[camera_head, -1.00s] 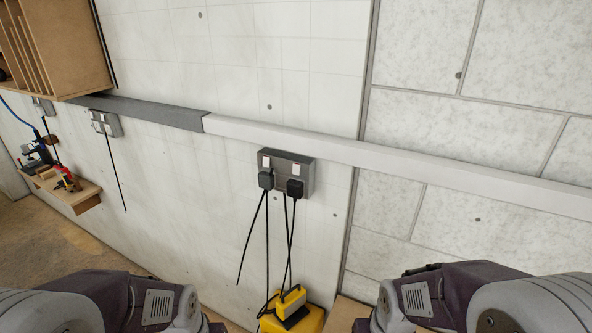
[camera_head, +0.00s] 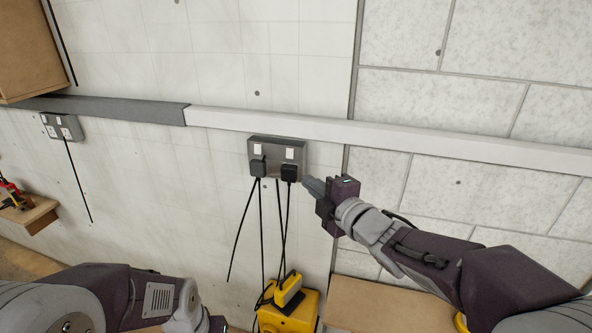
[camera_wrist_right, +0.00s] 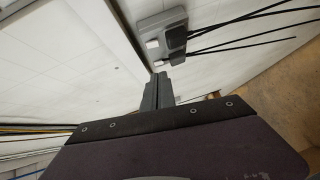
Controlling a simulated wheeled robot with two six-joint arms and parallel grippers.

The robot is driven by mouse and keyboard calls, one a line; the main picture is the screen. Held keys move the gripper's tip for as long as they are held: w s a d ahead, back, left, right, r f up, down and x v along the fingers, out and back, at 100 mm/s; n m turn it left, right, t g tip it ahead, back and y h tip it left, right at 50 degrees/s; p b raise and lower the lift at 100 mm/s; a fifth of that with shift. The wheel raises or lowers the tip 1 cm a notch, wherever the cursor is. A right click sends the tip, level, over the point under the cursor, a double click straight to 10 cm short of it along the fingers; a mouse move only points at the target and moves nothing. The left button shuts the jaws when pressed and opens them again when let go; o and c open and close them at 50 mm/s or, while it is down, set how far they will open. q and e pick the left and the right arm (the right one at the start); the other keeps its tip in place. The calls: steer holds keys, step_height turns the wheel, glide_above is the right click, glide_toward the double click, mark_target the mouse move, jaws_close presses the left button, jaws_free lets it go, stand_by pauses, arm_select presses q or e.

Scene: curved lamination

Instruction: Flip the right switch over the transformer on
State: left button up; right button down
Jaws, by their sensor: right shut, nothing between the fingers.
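The double socket box (camera_head: 277,147) is grey and sits on the wall, with two white switches along its top. The right switch (camera_head: 290,153) is above the right black plug, and the left switch (camera_head: 257,148) is above the left plug. The yellow transformer (camera_head: 288,309) stands below. My right gripper (camera_head: 308,183) is shut and empty, just right of and slightly below the box, apparently apart from it. In the right wrist view the shut fingers (camera_wrist_right: 157,90) point toward the box (camera_wrist_right: 160,24). My left gripper's fingers are not visible; only the left arm shows at lower left.
Black cables (camera_head: 262,230) hang from the plugs to the transformer. A white trunking rail (camera_head: 400,132) runs above the box. Another socket (camera_head: 62,128) and a wooden shelf (camera_head: 30,216) are at left. The wall between them is mostly free.

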steer(key=p, duration=0.4)
glide_toward(290, 153)
steer(key=w+a, duration=0.1)
steer(key=w+a+f, duration=0.2)
steer(key=shift+w+a, duration=0.35)
steer(key=shift+w+d+f+p, duration=0.2)
steer(key=shift+w+d+p, duration=0.1)
steer(key=shift+w, duration=0.35)
